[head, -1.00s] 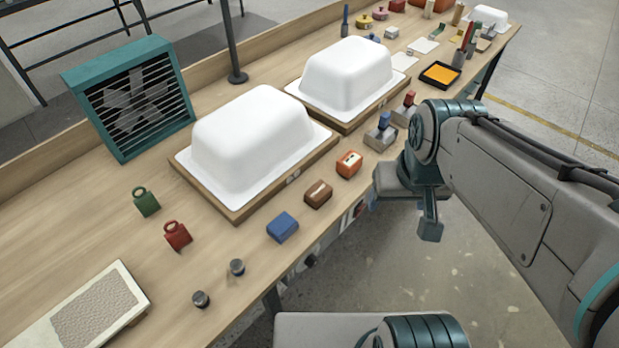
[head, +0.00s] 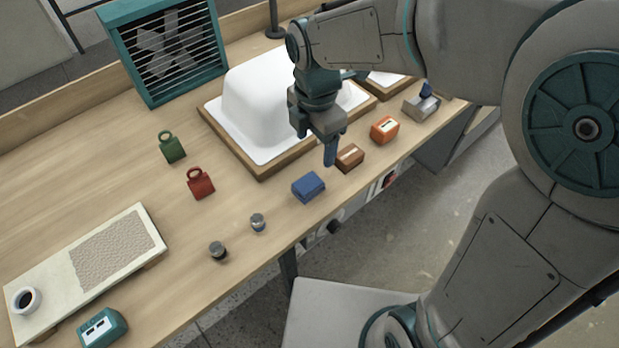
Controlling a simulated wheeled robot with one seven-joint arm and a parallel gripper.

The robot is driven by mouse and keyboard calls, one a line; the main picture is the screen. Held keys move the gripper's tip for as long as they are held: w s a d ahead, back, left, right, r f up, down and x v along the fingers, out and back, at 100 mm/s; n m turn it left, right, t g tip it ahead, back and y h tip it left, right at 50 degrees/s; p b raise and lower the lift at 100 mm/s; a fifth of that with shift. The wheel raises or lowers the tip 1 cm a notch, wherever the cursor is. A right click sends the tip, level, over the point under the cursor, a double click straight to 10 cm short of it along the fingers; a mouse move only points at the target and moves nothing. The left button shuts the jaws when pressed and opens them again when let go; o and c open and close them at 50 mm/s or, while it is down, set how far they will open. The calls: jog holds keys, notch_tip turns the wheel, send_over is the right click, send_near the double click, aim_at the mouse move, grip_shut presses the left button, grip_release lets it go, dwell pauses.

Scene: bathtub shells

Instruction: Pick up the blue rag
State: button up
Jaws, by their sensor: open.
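The blue rag (head: 309,187) is a small folded block near the front edge of the wooden workbench, left of a brown block. My gripper (head: 331,152) hangs above the bench, pointing down, up and to the right of the blue rag in the picture. It is apart from the rag and holds nothing that I can see. One finger shows clearly; the other is mostly hidden behind it or the wrist.
A brown block (head: 349,158) and an orange block (head: 384,129) lie right of the rag. A white tub shell (head: 245,105) stands behind on a wooden board.

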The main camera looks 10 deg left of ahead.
jog(key=n, duration=0.1)
send_over(308, 183)
jog(key=f, duration=0.9)
jog(key=shift+w+d+b, duration=0.2)
jog(key=shift+d+b, duration=0.05)
jog(key=shift+b, duration=0.1)
jog(key=f, duration=0.5)
jog(key=shift+s+a, duration=0.15)
jog(key=shift+a, duration=0.1)
jog(key=c, duration=1.1)
